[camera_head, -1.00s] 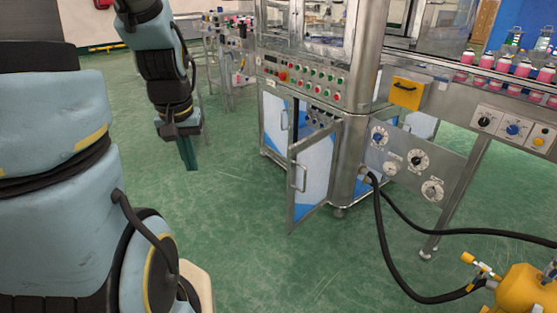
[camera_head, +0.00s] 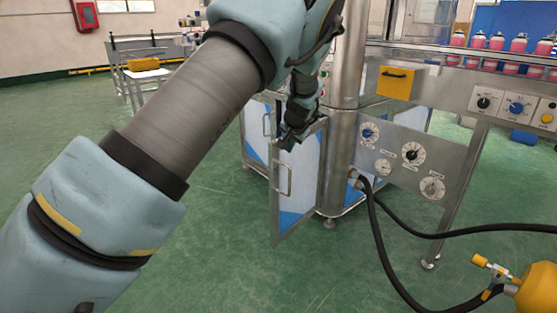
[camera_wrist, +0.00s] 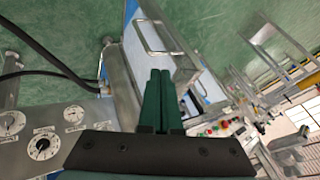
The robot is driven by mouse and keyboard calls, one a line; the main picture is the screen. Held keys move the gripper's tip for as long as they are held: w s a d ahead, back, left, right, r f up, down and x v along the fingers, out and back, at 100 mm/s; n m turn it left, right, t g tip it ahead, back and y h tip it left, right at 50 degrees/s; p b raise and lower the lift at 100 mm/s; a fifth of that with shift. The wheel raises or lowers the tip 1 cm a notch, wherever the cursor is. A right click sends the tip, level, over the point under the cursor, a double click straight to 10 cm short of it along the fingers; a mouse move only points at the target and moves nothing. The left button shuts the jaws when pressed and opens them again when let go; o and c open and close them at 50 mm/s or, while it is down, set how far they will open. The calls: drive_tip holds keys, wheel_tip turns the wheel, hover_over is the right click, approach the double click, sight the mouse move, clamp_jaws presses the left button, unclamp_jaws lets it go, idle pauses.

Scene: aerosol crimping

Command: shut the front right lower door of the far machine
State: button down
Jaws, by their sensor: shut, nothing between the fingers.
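The front right lower door (camera_head: 303,175) of the far machine (camera_head: 345,130) stands ajar, swung out toward me. It has a metal frame, a white and blue panel and an upright bar handle (camera_head: 284,181). In the head view my gripper (camera_head: 287,142) is at the door's top edge, and its fingers are mostly hidden. In the wrist view my gripper's green fingers (camera_wrist: 160,75) are together and empty. They point toward the door (camera_wrist: 165,65), near its top edge, with the handle (camera_wrist: 160,38) beyond them. I cannot tell whether they touch it.
A panel with dials (camera_head: 405,155) stands right of the door. Black hoses (camera_head: 385,250) run from the machine to a yellow tank (camera_head: 535,292) at front right. A conveyor with pink cans (camera_head: 495,42) is at upper right. Green floor is clear before the door.

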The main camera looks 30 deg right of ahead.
approach(275, 161)
wheel_tip(275, 161, down, 4)
drive_tip(key=s+d, duration=0.1)
drive_tip(key=d, duration=0.1)
drive_tip(key=shift+w+a+f, duration=0.1)
drive_tip(key=shift+w+a, duration=0.15)
drive_tip(key=shift+w, duration=0.65)
drive_tip(key=shift+w+a, duration=0.25)
drive_tip(key=shift+w, duration=0.65)
drive_tip(key=shift+w, duration=0.1)
